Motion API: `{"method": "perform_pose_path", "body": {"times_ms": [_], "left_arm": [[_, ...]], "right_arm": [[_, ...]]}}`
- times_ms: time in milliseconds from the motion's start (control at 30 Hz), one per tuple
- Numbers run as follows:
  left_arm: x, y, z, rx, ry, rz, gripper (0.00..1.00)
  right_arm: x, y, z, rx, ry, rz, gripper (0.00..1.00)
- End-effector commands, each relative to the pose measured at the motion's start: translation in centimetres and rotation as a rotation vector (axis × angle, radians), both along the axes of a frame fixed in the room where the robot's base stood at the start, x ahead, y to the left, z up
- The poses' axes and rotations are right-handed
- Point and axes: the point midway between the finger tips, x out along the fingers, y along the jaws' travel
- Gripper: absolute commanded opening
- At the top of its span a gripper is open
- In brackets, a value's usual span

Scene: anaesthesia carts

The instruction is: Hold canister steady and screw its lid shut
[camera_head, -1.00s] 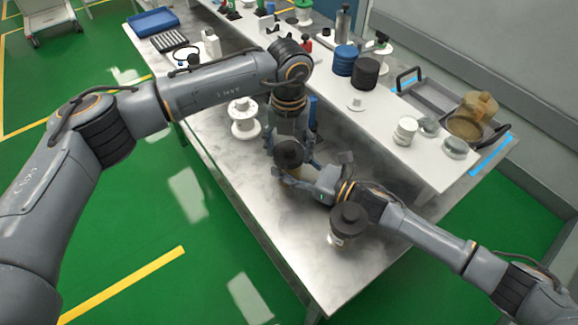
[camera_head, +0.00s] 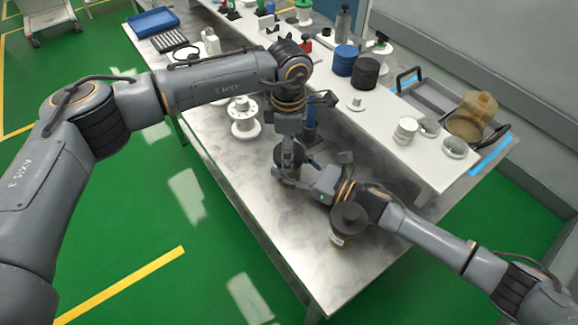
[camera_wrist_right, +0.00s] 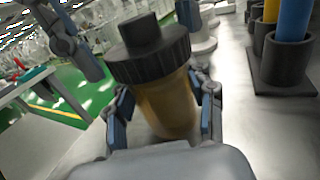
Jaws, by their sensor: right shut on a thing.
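The canister (camera_wrist_right: 165,105) has an amber body and a ribbed black lid (camera_wrist_right: 150,58) with a raised knob. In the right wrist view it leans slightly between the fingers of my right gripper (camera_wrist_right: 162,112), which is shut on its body. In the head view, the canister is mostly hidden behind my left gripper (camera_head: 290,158). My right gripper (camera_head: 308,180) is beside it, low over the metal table. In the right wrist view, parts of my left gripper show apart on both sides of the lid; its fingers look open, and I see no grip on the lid.
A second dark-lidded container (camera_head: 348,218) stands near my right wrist. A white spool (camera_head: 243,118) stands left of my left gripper. A raised white shelf (camera_head: 385,130) carries discs and jars. A grey tray (camera_head: 430,96) holds an amber jar (camera_head: 472,115).

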Motion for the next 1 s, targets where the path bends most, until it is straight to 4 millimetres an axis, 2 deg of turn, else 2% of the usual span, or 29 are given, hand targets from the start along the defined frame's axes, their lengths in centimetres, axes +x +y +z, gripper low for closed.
{"method": "perform_pose_path", "body": {"times_ms": [467, 567, 800, 1000], "left_arm": [[0.0, -0.1, 0.6, -0.003, -0.001, 0.001, 0.95], [0.1, -0.1, 1.9, -0.003, -0.002, 0.001, 0.95], [0.1, -0.1, 7.1, -0.002, -0.004, 0.001, 0.95], [0.1, -0.1, 10.5, -0.001, -0.001, 0.001, 0.95]], "right_arm": [[0.0, 0.0, 0.1, 0.001, -0.001, 0.000, 0.00], [0.0, 0.0, 0.1, 0.001, -0.001, 0.000, 0.00], [0.0, 0.0, 0.1, 0.001, -0.001, -0.001, 0.00], [0.0, 0.0, 0.0, 0.001, -0.001, -0.001, 0.00]]}}
